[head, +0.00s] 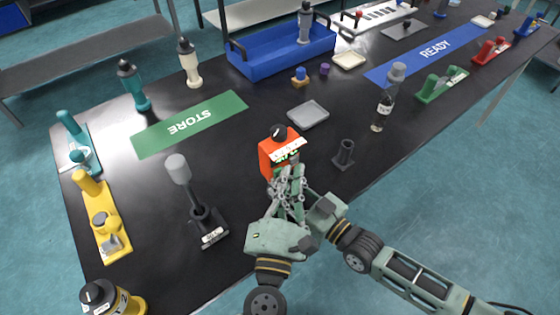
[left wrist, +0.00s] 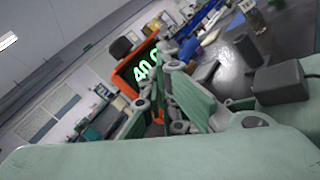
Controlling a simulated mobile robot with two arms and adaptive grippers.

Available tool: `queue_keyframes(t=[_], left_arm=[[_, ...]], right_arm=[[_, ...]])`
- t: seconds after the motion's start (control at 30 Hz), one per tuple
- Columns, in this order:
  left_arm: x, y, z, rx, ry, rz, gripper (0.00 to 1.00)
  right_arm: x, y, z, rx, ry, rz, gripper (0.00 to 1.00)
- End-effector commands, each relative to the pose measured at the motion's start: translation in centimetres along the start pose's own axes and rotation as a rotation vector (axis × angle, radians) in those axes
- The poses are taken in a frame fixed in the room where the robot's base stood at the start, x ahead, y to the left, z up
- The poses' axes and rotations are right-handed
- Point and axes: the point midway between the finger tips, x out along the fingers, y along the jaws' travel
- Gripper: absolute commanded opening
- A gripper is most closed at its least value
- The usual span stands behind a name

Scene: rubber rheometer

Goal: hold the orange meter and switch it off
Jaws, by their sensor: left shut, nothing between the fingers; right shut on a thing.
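The orange meter (head: 266,158) stands near the middle of the black table, with a black knob (head: 279,132) on top. In the left wrist view the meter (left wrist: 124,74) shows lit green digits beginning "40", and its knob (left wrist: 121,47) sticks out at the upper left. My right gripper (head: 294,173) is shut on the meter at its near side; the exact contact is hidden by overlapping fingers. My left gripper (head: 280,188) is shut and empty, close in front of the meter and beside the right fingers. Part of the meter's face is hidden by fingers.
A dark cup-like holder (head: 344,154) stands just right of the meter, and a grey tray (head: 308,114) lies behind it. A stand with a grey-topped rod (head: 190,190) is to the left. The green STORE mat (head: 150,142) and blue READY mat (head: 400,67) lie farther back.

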Motion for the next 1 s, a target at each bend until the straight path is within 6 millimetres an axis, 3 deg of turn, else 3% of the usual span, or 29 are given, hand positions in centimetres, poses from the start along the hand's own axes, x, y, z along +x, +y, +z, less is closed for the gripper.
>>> queue_keyframes(t=[1.0], left_arm=[[-1.8,-1.3,1.2,-0.001,0.001,-0.001,0.00]], right_arm=[[0.0,0.0,0.1,0.000,-0.002,0.000,0.00]])
